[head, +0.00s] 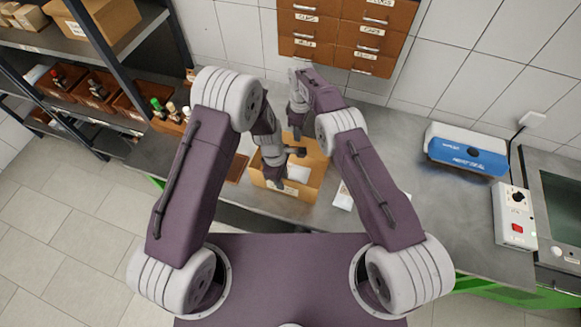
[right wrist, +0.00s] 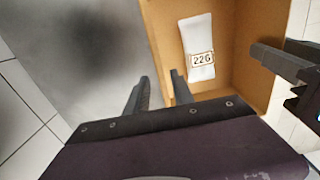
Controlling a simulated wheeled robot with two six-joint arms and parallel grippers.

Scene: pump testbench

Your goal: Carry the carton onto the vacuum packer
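The carton (head: 311,188) is an open-topped cardboard box on the grey bench, with a white packet marked 226 inside; its inner floor shows in the right wrist view (right wrist: 232,70). My left gripper (head: 291,168) is over the carton, its dark fingers spread apart. My right gripper (head: 298,131) is at the carton's far side; in the right wrist view its fingers (right wrist: 160,84) stand apart near one carton wall, and contact is unclear. A blue and white device (head: 467,150) and a machine with a dark window (head: 562,205) stand right; I cannot tell which is the vacuum packer.
A control box with a knob and red switch (head: 515,214) stands by the windowed machine. A white packet (head: 343,196) lies right of the carton. Brown drawers (head: 345,35) are behind, and shelves with bins (head: 95,90) are left. Bench between carton and blue device is mostly clear.

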